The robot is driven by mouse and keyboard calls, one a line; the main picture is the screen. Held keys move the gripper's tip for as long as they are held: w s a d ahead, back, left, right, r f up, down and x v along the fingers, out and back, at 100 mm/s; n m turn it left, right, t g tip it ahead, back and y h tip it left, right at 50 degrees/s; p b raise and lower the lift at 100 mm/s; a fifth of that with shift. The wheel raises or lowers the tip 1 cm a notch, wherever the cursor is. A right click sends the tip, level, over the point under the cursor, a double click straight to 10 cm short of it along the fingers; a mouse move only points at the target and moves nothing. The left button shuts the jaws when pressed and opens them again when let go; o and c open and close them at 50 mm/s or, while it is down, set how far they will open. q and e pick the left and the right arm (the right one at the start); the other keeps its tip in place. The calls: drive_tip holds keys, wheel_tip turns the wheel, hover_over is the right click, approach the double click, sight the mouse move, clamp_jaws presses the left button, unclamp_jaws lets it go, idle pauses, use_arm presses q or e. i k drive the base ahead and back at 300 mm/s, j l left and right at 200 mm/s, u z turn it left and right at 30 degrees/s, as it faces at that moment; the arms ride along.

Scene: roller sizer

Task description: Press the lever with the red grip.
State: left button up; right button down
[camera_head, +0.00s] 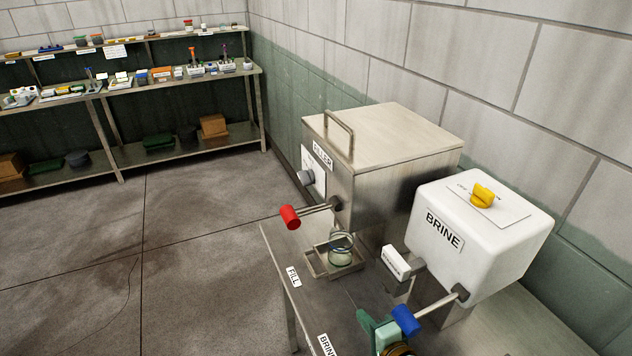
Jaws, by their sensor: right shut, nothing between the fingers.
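The lever's red grip (290,217) sticks out from the left side of the steel box labelled FILLER (400,150), on a thin metal rod. My right gripper (362,312) is at the bottom of the view, low over the table and beside the blue grip, with its teal body partly cut off by the frame edge. It is shut and empty. It is well apart from the red grip, nearer to me and to the right of it. My left gripper is out of view.
A glass jar (341,248) stands on a small tray (313,262) below the filler. A white BRINE box (488,240) has a yellow knob (482,195) and a lever with a blue grip (405,320). Loaded shelves (180,78) stand far left; the floor between is clear.

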sight(291, 220)
drive_tip(key=k+j, duration=0.6)
drive_tip(key=k, duration=0.25)
